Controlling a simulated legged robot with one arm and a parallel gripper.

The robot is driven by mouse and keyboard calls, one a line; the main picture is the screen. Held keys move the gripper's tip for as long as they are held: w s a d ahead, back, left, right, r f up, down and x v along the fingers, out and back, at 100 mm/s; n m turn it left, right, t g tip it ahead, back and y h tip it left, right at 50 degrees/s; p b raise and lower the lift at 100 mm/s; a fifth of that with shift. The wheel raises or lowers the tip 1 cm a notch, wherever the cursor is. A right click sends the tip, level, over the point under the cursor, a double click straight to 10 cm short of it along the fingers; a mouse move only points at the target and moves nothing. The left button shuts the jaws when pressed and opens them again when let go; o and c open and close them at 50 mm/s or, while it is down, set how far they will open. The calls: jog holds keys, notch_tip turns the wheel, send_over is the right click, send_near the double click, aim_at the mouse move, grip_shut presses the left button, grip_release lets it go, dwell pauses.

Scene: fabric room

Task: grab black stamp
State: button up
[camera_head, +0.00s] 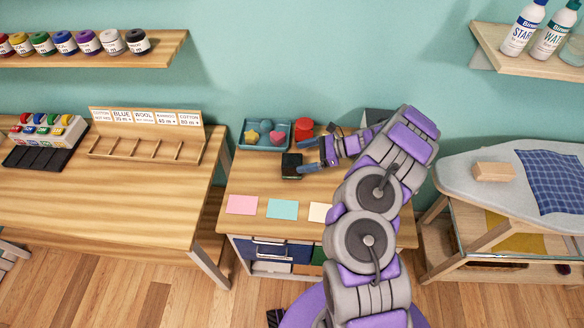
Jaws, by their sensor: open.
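A dark, nearly black block (291,166), which looks like the black stamp, stands on the small wooden table near its back, in front of the blue-grey tray. A red round object (303,127) stands behind it, to the right of the tray's middle. My gripper (308,158) is open at the back of the table, just right of the black block, with its fingers pointing left toward it. Whether a finger touches the block cannot be told. My arm hides the right part of the table.
The blue-grey tray (243,139) holds small yellow, teal and pink shapes. Pink (242,205), teal (281,209) and cream (319,212) paper squares lie along the table's front. A larger wooden table (100,215) stands left, an ironing board (462,181) right.

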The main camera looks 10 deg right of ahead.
aim_at(294, 160)
jog(key=b+x, duration=0.2)
jog(key=x, duration=0.4)
jog(key=shift+s+a+f, duration=0.1)
jog(key=shift+a+f, duration=0.1)
jog(key=shift+a, duration=0.1)
jog(key=c, duration=1.1)
jog(key=shift+r, duration=0.1)
